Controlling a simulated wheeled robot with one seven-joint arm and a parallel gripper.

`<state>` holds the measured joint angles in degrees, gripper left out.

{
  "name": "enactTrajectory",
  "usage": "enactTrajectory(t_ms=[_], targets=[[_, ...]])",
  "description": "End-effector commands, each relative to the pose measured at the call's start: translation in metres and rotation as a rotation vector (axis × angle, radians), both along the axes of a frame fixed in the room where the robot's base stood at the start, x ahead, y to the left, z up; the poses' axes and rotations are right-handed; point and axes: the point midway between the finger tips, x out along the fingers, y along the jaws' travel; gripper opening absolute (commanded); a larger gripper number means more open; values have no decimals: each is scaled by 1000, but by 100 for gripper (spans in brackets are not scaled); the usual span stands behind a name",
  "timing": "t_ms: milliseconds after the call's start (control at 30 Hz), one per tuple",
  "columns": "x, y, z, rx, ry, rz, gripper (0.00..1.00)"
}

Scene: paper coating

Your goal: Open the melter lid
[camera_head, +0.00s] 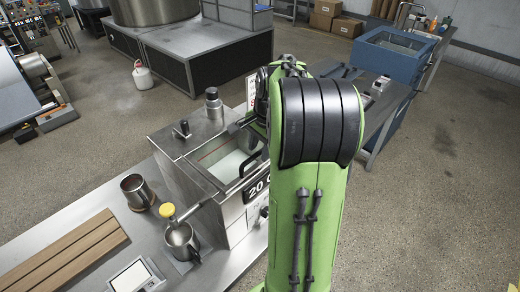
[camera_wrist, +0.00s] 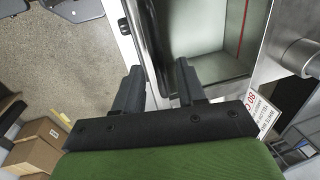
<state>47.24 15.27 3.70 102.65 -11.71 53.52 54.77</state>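The melter (camera_head: 190,165) is a steel box on the bench, left of my green arm in the head view. Its pale tank interior with a red line shows there and in the wrist view (camera_wrist: 205,40). A black lid handle (camera_head: 251,163) is at the tank's right side; I cannot tell if the lid is clear and closed. The handle also shows in the wrist view (camera_wrist: 148,40), running down toward the space between my fingers. My gripper (camera_wrist: 158,78) is open, its fingers apart; contact with the handle is unclear.
A steel mug (camera_head: 138,192), a pitcher (camera_head: 182,242) under the yellow-capped spout (camera_head: 167,210), a scale (camera_head: 132,276) and a wooden board (camera_head: 65,255) lie on the bench left of the melter. A blue tank (camera_head: 390,55) stands behind my arm. Cardboard boxes (camera_wrist: 38,140) show lower left in the wrist view.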

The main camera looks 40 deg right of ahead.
Motion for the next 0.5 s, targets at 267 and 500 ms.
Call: enactTrajectory(t_ms=[267,500], targets=[[0,0,-1,0,0,1,35],[0,0,-1,1,0,1,0]])
